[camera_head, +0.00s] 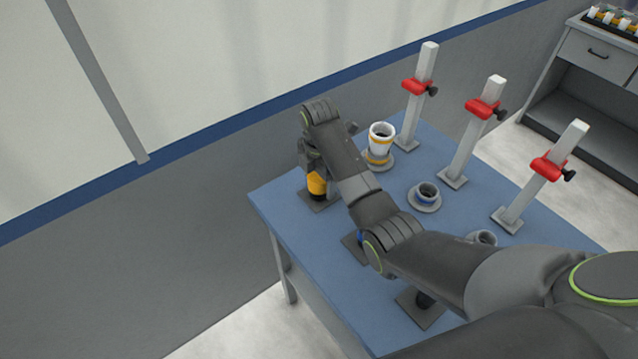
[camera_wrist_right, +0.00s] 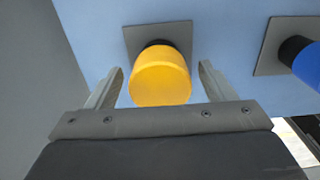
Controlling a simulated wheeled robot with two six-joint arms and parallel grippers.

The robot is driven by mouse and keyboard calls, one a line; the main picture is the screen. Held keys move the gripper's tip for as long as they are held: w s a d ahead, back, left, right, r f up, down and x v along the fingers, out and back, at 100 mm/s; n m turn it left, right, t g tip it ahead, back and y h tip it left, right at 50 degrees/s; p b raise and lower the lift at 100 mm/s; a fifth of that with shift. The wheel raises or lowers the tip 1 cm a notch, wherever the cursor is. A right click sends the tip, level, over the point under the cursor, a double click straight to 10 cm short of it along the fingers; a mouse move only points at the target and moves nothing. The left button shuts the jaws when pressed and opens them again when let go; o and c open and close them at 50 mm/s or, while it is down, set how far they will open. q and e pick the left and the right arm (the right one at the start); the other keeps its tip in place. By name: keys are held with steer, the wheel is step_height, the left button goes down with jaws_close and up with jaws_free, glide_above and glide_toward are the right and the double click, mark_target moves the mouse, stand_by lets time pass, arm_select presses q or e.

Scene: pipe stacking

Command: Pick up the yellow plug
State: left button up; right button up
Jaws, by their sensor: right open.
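The yellow plug (camera_head: 317,184) stands upright on a dark square base plate at the left corner of the blue table, partly covered by my right gripper in the head view. In the right wrist view the yellow plug (camera_wrist_right: 160,77) sits between the two fingers of my right gripper (camera_wrist_right: 158,75). The fingers are open, with a gap on each side of the plug. My right arm reaches across the table from the lower right. My left gripper is not in view.
A blue plug (camera_wrist_right: 307,62) stands on its own plate (camera_wrist_right: 268,45) beside the yellow one. White pipe pieces (camera_head: 381,137) and a grey socket (camera_head: 427,193) stand further back. Several grey posts with red clamps (camera_head: 485,110) line the table's far side. A shelf unit (camera_head: 590,70) is at upper right.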

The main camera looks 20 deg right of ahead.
steer(key=shift+f, duration=0.45)
steer(key=shift+c, duration=0.3)
steer(key=c, duration=1)
steer(key=shift+r, duration=0.1)
steer(key=shift+c, duration=0.2)
step_height(320, 180, up, 5)
steer(key=shift+r, duration=0.1)
step_height(320, 180, up, 3)
steer(key=shift+r+p, duration=0.1)
steer(key=shift+p, duration=1)
steer(key=shift+r+p, duration=0.75)
steer(key=shift+p, duration=0.05)
